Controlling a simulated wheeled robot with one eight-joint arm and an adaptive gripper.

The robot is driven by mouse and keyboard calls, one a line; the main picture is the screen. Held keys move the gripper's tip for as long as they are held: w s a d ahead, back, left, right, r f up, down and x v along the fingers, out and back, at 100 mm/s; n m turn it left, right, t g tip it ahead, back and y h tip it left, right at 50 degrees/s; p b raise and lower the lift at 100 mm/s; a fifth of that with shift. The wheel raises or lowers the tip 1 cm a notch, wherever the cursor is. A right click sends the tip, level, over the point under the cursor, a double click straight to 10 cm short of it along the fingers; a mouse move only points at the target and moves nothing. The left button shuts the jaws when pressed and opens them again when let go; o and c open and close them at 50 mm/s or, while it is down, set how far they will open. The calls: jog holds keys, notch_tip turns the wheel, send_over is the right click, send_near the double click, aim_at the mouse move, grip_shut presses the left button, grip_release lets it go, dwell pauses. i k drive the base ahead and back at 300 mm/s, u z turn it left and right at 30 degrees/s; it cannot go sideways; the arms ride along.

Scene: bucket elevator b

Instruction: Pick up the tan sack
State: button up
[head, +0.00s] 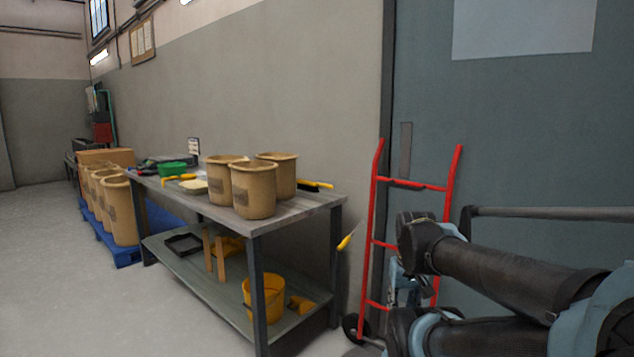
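Three tan sacks with rolled open tops stand upright together on the workbench: a front one (254,190), one behind it to the left (219,182) and one behind to the right (278,174). Several more tan sacks (119,212) stand in a row on the floor pallet at the left. I cannot tell which sack the task names. My arm is folded at the lower right, well apart from the sacks. What looks like my gripper (403,290) is small and partly hidden behind my arm links, so its fingers are unclear.
The workbench (310,205) stands along the wall, with a green bowl (172,169) and brushes on top. Its lower shelf holds a yellow bucket (264,294). A red hand truck (451,185) leans at the door. A blue pallet (126,255) lies left. The left floor is clear.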

aim_at(285, 173)
jog(key=z, duration=2.4)
jog(key=k, duration=1.85)
jog(key=u, duration=1.8)
jog(key=i, duration=0.15)
jog(key=u, duration=0.5)
